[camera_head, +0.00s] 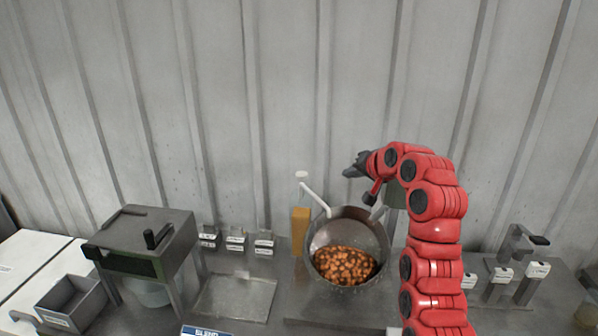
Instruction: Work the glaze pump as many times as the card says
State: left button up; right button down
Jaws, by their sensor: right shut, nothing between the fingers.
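The glaze pump appears to be the orange block-like bottle (300,230) with a white knob (302,175) above it and a white spout (315,199) slanting towards the drum. The metal drum (322,232) is tilted open towards me and holds orange-brown pieces (345,265). My right gripper (352,167) is shut and empty, above the drum's rim and to the right of the white knob, apart from it. A blue card (205,331) is cut off at the bottom edge; its top line seems to read BLEND and any number is hidden. My left gripper is out of view.
A dark metal machine with a crank (150,225) stands left, beside a grey bin (70,303). A flat tray (235,297) lies left of the drum. Small label cards (235,243) stand behind it. A lever device (520,250) stands right. My right arm covers the counter right of the drum.

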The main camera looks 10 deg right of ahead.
aim_at(300, 176)
jog(key=i+j, duration=0.25)
jog(key=i, duration=0.15)
jog(key=i+j, duration=0.2)
jog(key=i, duration=0.25)
